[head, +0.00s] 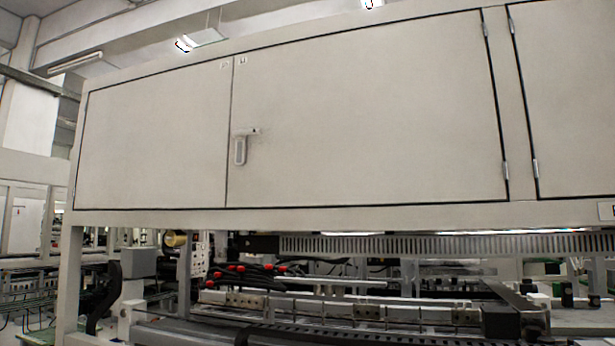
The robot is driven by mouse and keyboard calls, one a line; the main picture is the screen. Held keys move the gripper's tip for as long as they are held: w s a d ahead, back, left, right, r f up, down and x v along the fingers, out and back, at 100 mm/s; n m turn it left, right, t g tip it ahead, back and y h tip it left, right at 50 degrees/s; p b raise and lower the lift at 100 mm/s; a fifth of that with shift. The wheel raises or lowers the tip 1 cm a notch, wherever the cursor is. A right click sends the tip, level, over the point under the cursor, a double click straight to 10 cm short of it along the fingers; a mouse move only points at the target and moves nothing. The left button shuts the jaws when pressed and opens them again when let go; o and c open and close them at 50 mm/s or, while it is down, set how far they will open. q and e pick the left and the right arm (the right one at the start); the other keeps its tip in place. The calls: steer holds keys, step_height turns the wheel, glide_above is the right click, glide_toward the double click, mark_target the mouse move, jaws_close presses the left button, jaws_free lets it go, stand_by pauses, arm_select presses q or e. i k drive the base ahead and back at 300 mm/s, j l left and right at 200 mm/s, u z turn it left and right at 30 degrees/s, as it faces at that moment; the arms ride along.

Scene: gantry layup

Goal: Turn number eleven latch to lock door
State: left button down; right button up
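A small light-grey latch (240,150) sits on the cabinet front, just right of the seam between two doors. Its handle hangs down, and a short piece juts to the right at its top. The wide right-hand door (370,120) and the narrower left-hand door (155,140) both look flush with the frame. Small marks show at the top by the seam, too small to read, so I cannot tell which is number eleven. Neither of my grippers is in view.
Below the cabinet is open machinery with rails (340,305), black cables with red fittings (250,270) and a slotted strip (430,244). Another cabinet door (570,90) is at the far right. The space before the doors looks clear.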

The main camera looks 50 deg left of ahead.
mark_target(237, 135)
steer(key=u, duration=1.85)
